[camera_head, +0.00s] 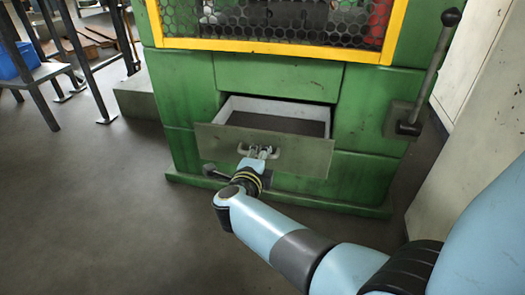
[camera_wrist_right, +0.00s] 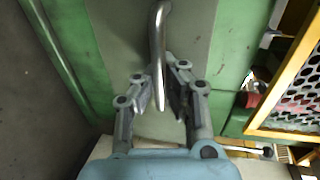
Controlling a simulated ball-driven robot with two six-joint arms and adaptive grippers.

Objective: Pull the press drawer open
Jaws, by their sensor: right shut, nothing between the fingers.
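The press drawer (camera_head: 310,152) stands partly out of the green press, and its pale-walled inside with a dark floor shows from above. Its metal bar handle (camera_head: 273,154) is on the middle of the drawer front. My right gripper (camera_head: 258,156) is at the handle, coming from the front. In the right wrist view, the handle (camera_wrist_right: 158,50) runs down to between the two fingers of the right gripper (camera_wrist_right: 155,90). My left gripper is not in view.
The green press (camera_head: 375,110) has a yellow-framed mesh guard (camera_head: 290,20) above and a lever (camera_head: 432,70) at its right. A pale cabinet (camera_head: 465,130) stands at right. A metal stand with a blue bin (camera_head: 8,62) is at left. The floor in front is clear.

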